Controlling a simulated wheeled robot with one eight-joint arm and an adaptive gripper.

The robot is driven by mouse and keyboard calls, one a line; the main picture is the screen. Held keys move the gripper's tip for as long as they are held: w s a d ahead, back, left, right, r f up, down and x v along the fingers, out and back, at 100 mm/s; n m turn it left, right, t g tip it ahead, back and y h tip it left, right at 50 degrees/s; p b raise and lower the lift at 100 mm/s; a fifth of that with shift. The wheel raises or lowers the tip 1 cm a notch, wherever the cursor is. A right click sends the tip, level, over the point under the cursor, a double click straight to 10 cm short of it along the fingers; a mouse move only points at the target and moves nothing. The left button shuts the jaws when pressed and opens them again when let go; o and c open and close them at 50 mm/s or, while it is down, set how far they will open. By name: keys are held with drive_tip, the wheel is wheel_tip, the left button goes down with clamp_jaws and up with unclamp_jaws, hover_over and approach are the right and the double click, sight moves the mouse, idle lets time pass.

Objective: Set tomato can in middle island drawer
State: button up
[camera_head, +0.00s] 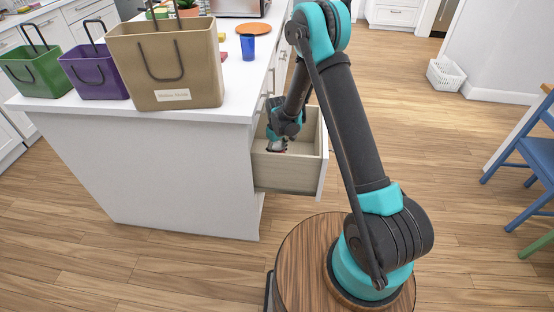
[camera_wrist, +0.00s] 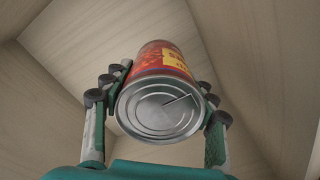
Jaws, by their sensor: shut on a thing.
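The tomato can (camera_wrist: 165,88) shows in the wrist view with its round metal end facing the camera and a red and yellow label behind it. My gripper (camera_wrist: 163,85) is shut on the can, with a finger on each side. Pale wooden drawer walls surround it. In the head view the open island drawer (camera_head: 290,170) sticks out from the right side of the white island, and my gripper (camera_head: 278,146) reaches down inside it. The can is too small to make out clearly there. I cannot tell whether it touches the drawer bottom.
The white island (camera_head: 180,165) carries a tan bag (camera_head: 168,65), a purple bag (camera_head: 97,75), a green bag (camera_head: 38,72) and a blue cup (camera_head: 248,48). A blue chair (camera_head: 535,155) and a white basket (camera_head: 446,74) stand at the right. The floor between is clear.

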drive_tip(key=shift+f, duration=1.7)
drive_tip(key=shift+f, duration=0.6)
drive_tip(key=o, duration=1.5)
